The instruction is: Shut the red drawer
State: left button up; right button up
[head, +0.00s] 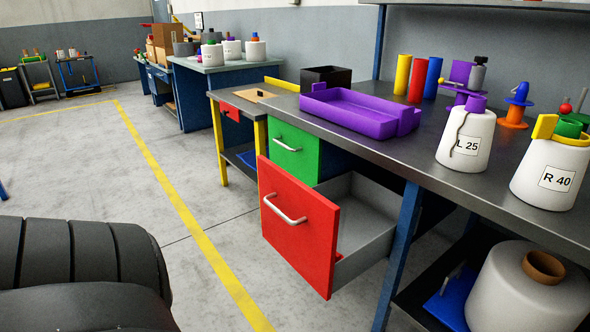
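The red drawer (297,232) is pulled well out from under the workbench, below a green drawer (291,151). Its red front has a silver bar handle (284,208) and faces left. Its grey inside shows behind the front, with a small red piece visible near the front's right edge. The green drawer looks shut. A dark, ribbed part of my own body fills the lower left corner, apart from the drawer. Neither of my grippers is in view.
The grey workbench top (407,142) carries a purple tray (352,112), coloured tubes and white bobbins marked L 25 (466,141) and R 40 (553,178). A blue bench leg (399,250) stands right of the drawer. The floor left of the drawer, with a yellow line (185,205), is clear.

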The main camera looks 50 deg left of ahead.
aim_at(352, 215)
jog(key=u, duration=1.65)
